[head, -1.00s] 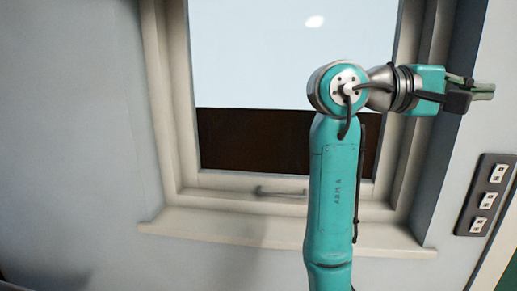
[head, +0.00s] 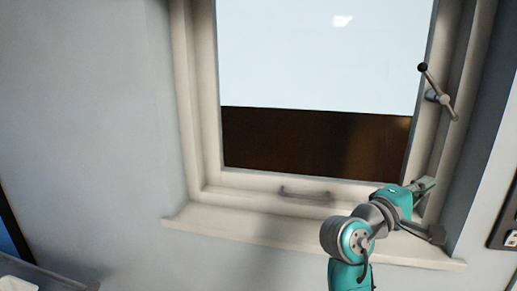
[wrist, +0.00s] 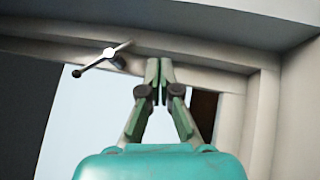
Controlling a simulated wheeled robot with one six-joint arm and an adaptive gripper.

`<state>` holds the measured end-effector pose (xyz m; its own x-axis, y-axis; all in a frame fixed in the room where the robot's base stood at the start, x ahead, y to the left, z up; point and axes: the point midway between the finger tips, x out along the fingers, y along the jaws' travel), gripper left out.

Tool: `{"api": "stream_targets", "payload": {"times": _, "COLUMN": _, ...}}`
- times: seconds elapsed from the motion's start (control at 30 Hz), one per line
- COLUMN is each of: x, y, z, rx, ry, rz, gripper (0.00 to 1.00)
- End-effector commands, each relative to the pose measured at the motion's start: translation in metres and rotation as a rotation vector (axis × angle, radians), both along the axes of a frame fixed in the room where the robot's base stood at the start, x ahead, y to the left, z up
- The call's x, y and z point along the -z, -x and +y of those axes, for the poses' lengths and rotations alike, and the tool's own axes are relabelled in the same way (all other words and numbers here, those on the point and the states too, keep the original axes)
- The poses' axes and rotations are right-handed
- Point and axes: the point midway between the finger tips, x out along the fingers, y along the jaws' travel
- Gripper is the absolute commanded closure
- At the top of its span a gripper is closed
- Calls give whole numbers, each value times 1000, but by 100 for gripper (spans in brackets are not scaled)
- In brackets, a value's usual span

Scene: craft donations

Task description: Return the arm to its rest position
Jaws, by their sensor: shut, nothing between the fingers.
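My arm, teal with grey joints, is folded low at the lower right of the head view. My gripper (head: 430,186) is at its end, in front of the lower right corner of the window frame, with nothing held. In the wrist view my gripper (wrist: 159,72) shows its two green-edged fingers brought together at the tips, empty, with the window behind them. I cannot tell the exact gap between the gripper and the frame.
A window (head: 317,58) with a pale blind (head: 320,60) fills the middle. A lever handle (head: 437,94) sticks out on its right side, above my gripper. A sill (head: 250,232) juts out below. A switch panel (head: 507,228) is at the right edge. Open wall lies left.

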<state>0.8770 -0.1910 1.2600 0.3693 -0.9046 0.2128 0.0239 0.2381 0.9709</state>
Motion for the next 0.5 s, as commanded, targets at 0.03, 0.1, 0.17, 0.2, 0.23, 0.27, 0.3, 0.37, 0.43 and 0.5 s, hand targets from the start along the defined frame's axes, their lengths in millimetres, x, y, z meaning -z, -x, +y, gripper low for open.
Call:
{"api": "stream_targets", "payload": {"times": 0.03, "x": 23, "y": -3, "z": 3, "rx": -45, "ry": 0, "rz": 12, "gripper": 100}}
{"api": "stream_targets", "payload": {"times": 0.1, "x": 52, "y": -6, "z": 9, "rx": -113, "ry": -7, "rz": 15, "gripper": 100}}
{"api": "stream_targets", "payload": {"times": 0.17, "x": 76, "y": -7, "z": 15, "rx": -172, "ry": -15, "rz": 17, "gripper": 100}}
{"api": "stream_targets", "payload": {"times": 0.2, "x": 92, "y": -7, "z": 19, "rx": -210, "ry": -24, "rz": 17, "gripper": 100}}
{"api": "stream_targets", "payload": {"times": 0.23, "x": 104, "y": -7, "z": 22, "rx": -240, "ry": -31, "rz": 18, "gripper": 100}}
{"api": "stream_targets", "payload": {"times": 0.27, "x": 116, "y": -6, "z": 25, "rx": -267, "ry": -40, "rz": 18, "gripper": 100}}
{"api": "stream_targets", "payload": {"times": 0.3, "x": 132, "y": -5, "z": 30, "rx": -305, "ry": -53, "rz": 18, "gripper": 100}}
{"api": "stream_targets", "payload": {"times": 0.37, "x": 156, "y": -1, "z": 36, "rx": -362, "ry": -75, "rz": 17, "gripper": 100}}
{"api": "stream_targets", "payload": {"times": 0.43, "x": 183, "y": 5, "z": 45, "rx": -426, "ry": -107, "rz": 16, "gripper": 100}}
{"api": "stream_targets", "payload": {"times": 0.5, "x": 209, "y": 13, "z": 53, "rx": -487, "ry": -144, "rz": 11, "gripper": 100}}
